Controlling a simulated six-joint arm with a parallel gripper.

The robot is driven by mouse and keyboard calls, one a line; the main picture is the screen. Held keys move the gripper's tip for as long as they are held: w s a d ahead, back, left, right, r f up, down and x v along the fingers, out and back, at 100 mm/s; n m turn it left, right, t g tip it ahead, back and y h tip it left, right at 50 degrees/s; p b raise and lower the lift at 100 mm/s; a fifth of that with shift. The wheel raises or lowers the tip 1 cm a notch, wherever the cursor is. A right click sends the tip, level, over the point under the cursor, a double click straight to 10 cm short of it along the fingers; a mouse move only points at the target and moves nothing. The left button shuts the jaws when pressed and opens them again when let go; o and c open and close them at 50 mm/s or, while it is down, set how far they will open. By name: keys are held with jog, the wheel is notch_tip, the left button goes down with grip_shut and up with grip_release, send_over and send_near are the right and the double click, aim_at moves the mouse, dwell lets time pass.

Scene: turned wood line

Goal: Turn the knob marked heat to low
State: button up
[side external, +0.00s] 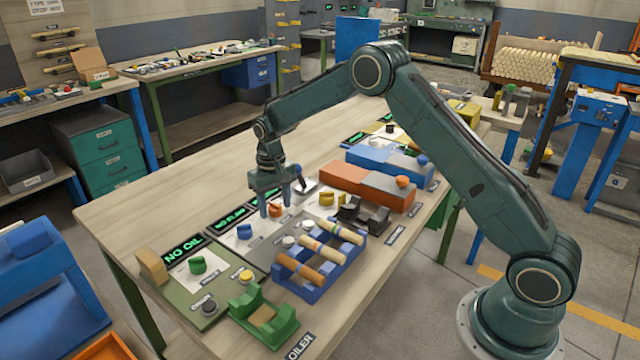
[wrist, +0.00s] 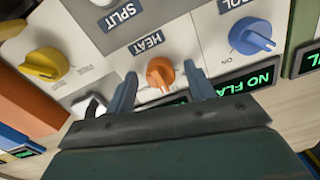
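The heat knob (wrist: 160,74) is an orange round knob with a raised grip, beside the printed word HEAT (wrist: 147,44). It also shows in the side external view (side external: 275,210), partly covered by a finger. In the wrist view its grip points down the picture, toward my palm; its position markings are too small to read. My gripper (wrist: 162,84) is open, one finger on each side of the knob, with gaps showing. In the side external view my gripper (side external: 275,207) reaches down at the knob, fingers low by the panel.
A blue knob (wrist: 252,36) sits close right of the heat knob in the wrist view, and a yellow knob (wrist: 45,63) to its left. A green-lit display (wrist: 245,82) lies by the right finger. A blue rack (side external: 316,291) of turned wood pieces stands in front.

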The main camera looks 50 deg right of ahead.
aim_at(276, 204)
jog(key=shift+r, duration=0.1)
notch_tip(276, 204, up, 14)
jog(key=shift+f, duration=0.2)
dwell(0.7)
jog(key=shift+r, duration=0.1)
jog(key=s+a+r+n+t, duration=0.1)
jog(key=s+r, duration=0.6)
jog(key=s, duration=0.2)
jog(key=s+a+r+t, duration=0.2)
jog(key=s+r, duration=0.4)
jog(key=s, duration=0.3)
jog(key=s+f+n+t, duration=0.1)
jog(key=s+f+t, duration=0.1)
jog(key=s, duration=1.8)
jog(key=shift+a+f+n+t, duration=0.3)
jog(key=shift+a+f, duration=0.15)
jog(key=shift+f, duration=0.3)
